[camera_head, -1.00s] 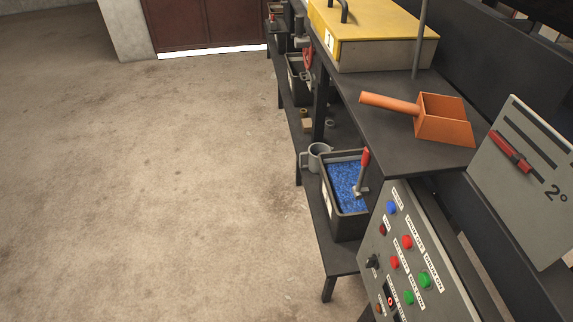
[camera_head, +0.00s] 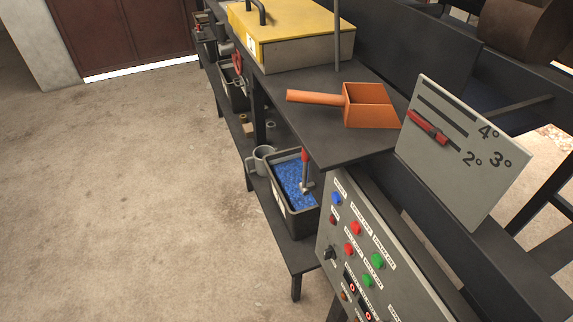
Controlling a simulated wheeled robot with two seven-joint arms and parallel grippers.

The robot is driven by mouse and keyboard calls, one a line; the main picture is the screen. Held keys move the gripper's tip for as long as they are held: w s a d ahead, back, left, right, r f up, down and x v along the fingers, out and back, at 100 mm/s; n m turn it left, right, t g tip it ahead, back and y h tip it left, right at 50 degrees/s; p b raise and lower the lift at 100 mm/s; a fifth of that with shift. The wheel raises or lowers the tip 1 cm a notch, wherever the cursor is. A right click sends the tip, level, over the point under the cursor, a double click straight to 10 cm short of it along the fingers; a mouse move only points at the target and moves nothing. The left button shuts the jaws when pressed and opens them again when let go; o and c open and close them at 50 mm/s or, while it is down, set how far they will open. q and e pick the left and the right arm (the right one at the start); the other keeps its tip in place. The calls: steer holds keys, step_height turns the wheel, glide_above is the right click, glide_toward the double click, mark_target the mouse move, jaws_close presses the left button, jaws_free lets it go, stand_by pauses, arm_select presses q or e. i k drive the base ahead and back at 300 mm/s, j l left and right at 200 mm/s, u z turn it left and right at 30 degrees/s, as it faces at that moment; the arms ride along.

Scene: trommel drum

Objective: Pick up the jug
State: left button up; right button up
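A grey jug (camera_head: 262,154) with a side handle stands on the low dark shelf. It is just behind a dark bin (camera_head: 290,222) of blue material, and the bin partly hides its lower right side. Neither of my grippers is in the head view.
A red-handled tool (camera_head: 305,170) stands in the bin. An orange scoop (camera_head: 345,103) lies on the upper bench (camera_head: 300,85) near a yellow-lidded box (camera_head: 290,25). A button panel (camera_head: 365,250) and an angle scale plate (camera_head: 460,150) are at the right. The floor (camera_head: 130,200) at left is clear.

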mark_target(260, 152)
steer(key=j+z, duration=0.15)
steer(key=z, duration=0.25)
steer(key=i+j+z, duration=0.1)
steer(key=z, duration=0.25)
steer(key=j+z, duration=0.2)
steer(key=z, duration=0.2)
steer(key=j+z, duration=0.15)
steer(key=z, duration=0.2)
steer(key=j+z, duration=0.2)
steer(key=j, duration=0.25)
steer(key=k+j+z, duration=0.2)
steer(key=j, duration=0.25)
steer(key=j+z, duration=0.25)
steer(key=j, duration=0.2)
steer(key=k+j+z, duration=0.2)
steer(key=j, duration=0.2)
steer(key=k+j+z, duration=0.2)
steer(key=j, duration=0.2)
steer(key=k+j, duration=0.2)
steer(key=j, duration=0.2)
steer(key=k+j, duration=0.2)
steer(key=j, duration=0.2)
steer(key=k+j, duration=0.2)
steer(key=j, duration=0.25)
steer(key=k+j, duration=0.2)
steer(key=j, duration=0.2)
steer(key=z, duration=0.05)
